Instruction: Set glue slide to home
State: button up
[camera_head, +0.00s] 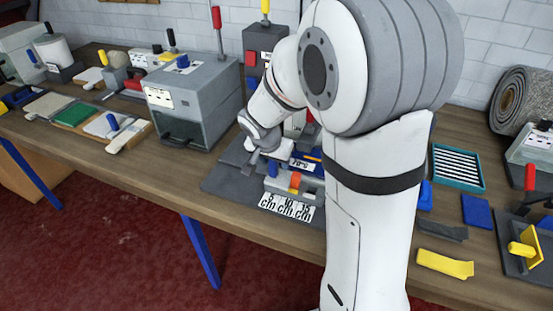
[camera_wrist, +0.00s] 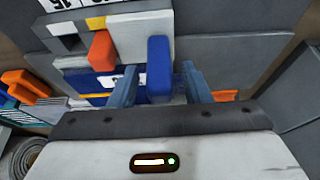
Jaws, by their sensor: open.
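A small bench fixture with a white centimetre scale (camera_head: 287,207) stands near the front edge of the bench; I take it to hold the glue slide. It has a blue upright handle (camera_wrist: 160,68) on a blue base and an orange block (camera_head: 294,181), which also shows in the wrist view (camera_wrist: 102,50). My gripper (camera_wrist: 159,82) is open, its two blue-grey fingers on either side of the blue handle, with a visible gap at least on the right. In the head view my gripper (camera_head: 259,158) is over the fixture. My arm hides its right side. No home mark is readable.
A grey box machine (camera_head: 190,98) stands left of the fixture. A tall grey unit with a yellow-topped lever (camera_head: 265,8) stands behind it. To the right lie a teal tray (camera_head: 457,167), a blue block (camera_head: 477,211) and a yellow piece (camera_head: 445,263). A rolled rug (camera_head: 522,98) is far right.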

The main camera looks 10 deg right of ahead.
jog(key=shift+f, duration=0.1)
grip_shut()
dwell(0.4)
